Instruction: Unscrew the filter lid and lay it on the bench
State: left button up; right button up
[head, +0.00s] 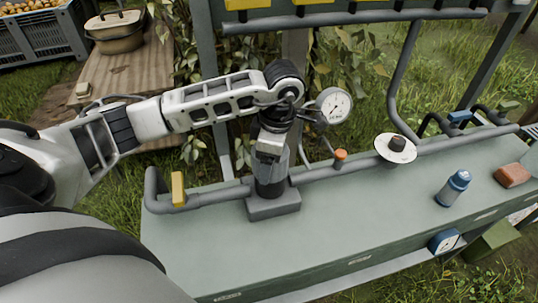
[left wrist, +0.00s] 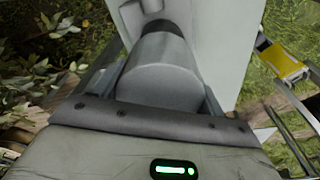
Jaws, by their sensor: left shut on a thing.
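The filter (head: 268,187) stands upright on the green-grey bench (head: 335,240), a dark body on a square grey block in the pipe line. My left gripper (head: 270,150) reaches down over its top from above. In the left wrist view, the round light-grey filter lid (left wrist: 160,88) sits between the two fingers, which are shut on it. The dark filter body (left wrist: 163,32) shows directly beyond the lid. The lid appears in line with the body; I cannot tell whether it is still threaded on. My right gripper is not in view.
A dial gauge (head: 333,105) stands close right of the gripper. The pipe (head: 330,170) runs along the bench's back edge, with a yellow handle (head: 178,189) at left. A white disc (head: 396,148), blue bottle (head: 453,188) and brick-coloured block (head: 512,175) are to the right. The bench's front middle is clear.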

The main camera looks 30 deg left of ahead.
pick_arm(q)
jog(key=shift+w+r+n, duration=0.1)
jog(key=shift+w+n, duration=0.05)
jog(key=shift+n, duration=0.85)
jog(key=shift+w+r+p, duration=0.2)
jog(key=shift+r+p, duration=0.15)
jog(key=shift+r, duration=0.35)
jog(key=o, duration=0.9)
jog(key=shift+o, duration=0.8)
jog(key=shift+s, duration=0.1)
